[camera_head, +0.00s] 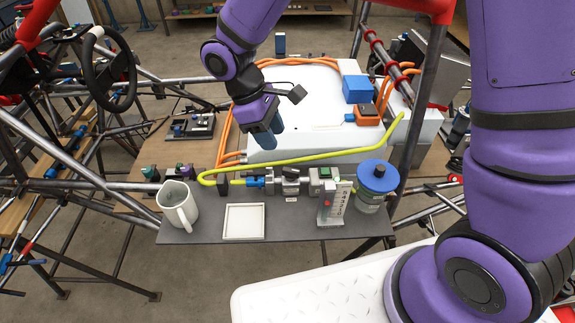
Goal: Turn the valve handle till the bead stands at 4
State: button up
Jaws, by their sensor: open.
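The valve (290,176) sits in a pipe line on the grey shelf, with a dark handle (291,172) on top. To its right stands a pale gauge block (335,205) with a column of small marks. A red spot, perhaps the bead (327,203), shows low on its left side; the numbers are too small to read. My gripper (265,138) has blue fingers and hangs above and behind the valve, a little to its left, apart from it. It is open and nothing shows between its fingers.
A white mug (178,205) and an empty square tray (244,221) stand on the shelf (280,233) left of the gauge. A blue-lidded jar (376,180) stands at right. A yellow hose (310,159) arches behind the valve. A white box (305,110) lies behind.

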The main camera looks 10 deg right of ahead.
aim_at(291, 170)
jog(key=x, duration=1)
jog(key=shift+f, duration=0.2)
